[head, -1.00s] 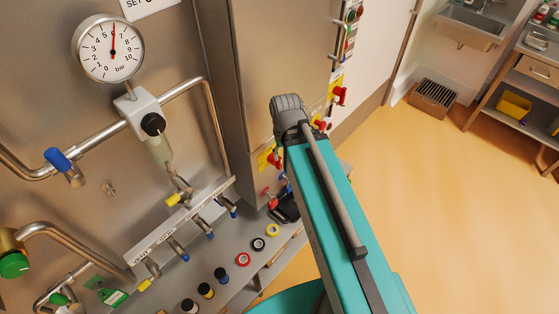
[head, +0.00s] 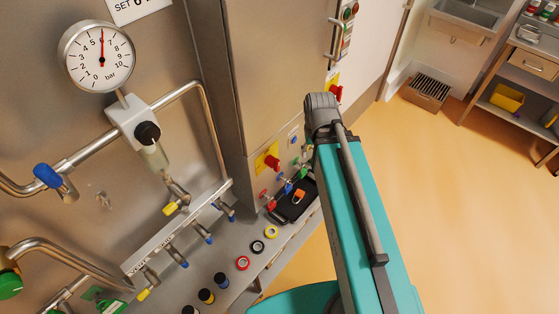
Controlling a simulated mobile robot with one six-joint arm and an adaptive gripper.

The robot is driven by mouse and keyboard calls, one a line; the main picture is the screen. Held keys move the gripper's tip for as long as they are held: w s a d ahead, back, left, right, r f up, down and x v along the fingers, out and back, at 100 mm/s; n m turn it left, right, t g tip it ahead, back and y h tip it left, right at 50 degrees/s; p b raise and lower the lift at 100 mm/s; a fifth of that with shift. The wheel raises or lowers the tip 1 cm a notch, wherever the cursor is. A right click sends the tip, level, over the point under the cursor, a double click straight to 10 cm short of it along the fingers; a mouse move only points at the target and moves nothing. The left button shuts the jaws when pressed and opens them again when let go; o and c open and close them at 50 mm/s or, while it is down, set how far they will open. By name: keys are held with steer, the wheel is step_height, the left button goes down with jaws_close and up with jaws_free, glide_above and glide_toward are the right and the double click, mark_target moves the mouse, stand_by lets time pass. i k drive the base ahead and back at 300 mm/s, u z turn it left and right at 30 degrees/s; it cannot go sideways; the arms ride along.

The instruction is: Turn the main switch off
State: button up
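Two red rotary handles on yellow plates show on the steel cabinet. One red handle (head: 271,162) is low on the front face, left of my arm. The other red handle (head: 336,94) is higher and farther right, just above the grey joint of my arm. No label is readable on either, so I cannot tell which is the main switch. Both handles' exact positions are too small to read. My teal arm rises from the bottom right to its grey joint, which is near the cabinet. My gripper is not visible.
A pressure gauge (head: 97,56), steel pipes and a valve manifold (head: 179,228) fill the left. A shelf below holds tape rolls (head: 257,246). A black case (head: 296,204) and small coloured padlocks are near the low handle. Open floor (head: 440,220) lies to the right.

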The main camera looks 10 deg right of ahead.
mark_target(273, 163)
steer(key=k, duration=0.85)
steer(key=u, duration=0.25)
